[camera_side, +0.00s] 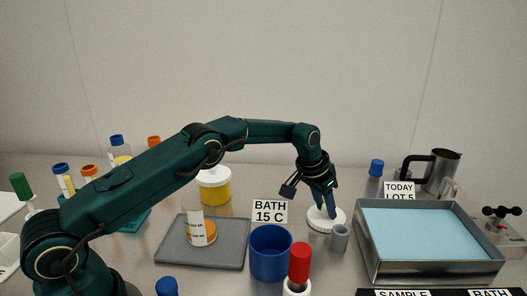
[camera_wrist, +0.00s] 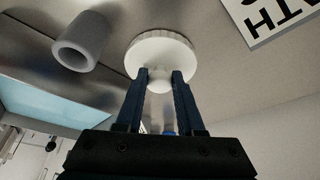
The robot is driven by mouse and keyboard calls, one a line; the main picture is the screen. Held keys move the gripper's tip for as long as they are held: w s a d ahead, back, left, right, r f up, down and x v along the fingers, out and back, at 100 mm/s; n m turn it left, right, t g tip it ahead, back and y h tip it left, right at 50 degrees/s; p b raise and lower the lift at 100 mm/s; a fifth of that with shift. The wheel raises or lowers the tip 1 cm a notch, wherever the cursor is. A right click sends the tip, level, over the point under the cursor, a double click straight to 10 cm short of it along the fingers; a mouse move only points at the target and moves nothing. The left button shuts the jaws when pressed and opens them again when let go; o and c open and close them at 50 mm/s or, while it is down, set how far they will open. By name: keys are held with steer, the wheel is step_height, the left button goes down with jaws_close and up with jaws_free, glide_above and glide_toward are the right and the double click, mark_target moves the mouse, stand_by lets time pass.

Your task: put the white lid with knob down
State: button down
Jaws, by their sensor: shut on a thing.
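The white lid with knob (camera_side: 322,222) is a round disc at or just above the metal table, right of the blue cup; I cannot tell whether it touches the table. It also shows in the wrist view (camera_wrist: 162,50), knob toward me. My gripper (camera_side: 331,204) points down from above, its fingers shut on the knob. In the wrist view my gripper (camera_wrist: 162,80) has a dark blue finger on each side of the knob.
A small grey cylinder (camera_side: 340,237) stands close to the lid's right front. The blue cup (camera_side: 270,254) and "BATH 15 C" sign (camera_side: 269,212) are on the left. A metal tray of light blue liquid (camera_side: 374,270) stands right. A grey mat (camera_side: 172,247) holds a labelled jar (camera_side: 201,230).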

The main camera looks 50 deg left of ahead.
steer(key=shift+f, duration=0.15)
steer(key=c, duration=0.5)
jaws_free()
steer(key=s+d+f+v, duration=0.1)
steer(key=s+v, duration=0.1)
steer(key=v, duration=1.6)
steer(key=shift+n+t+y, duration=0.3)
steer(key=shift+n+t, duration=0.2)
steer(key=shift+n, duration=0.3)
steer(key=s, duration=0.8)
steer(key=s+f, duration=0.1)
steer(key=s, duration=0.7)
steer(key=s+a, duration=0.1)
steer(key=s, duration=0.7)
steer(key=shift+s+f, duration=0.2)
steer(key=shift+f, duration=0.1)
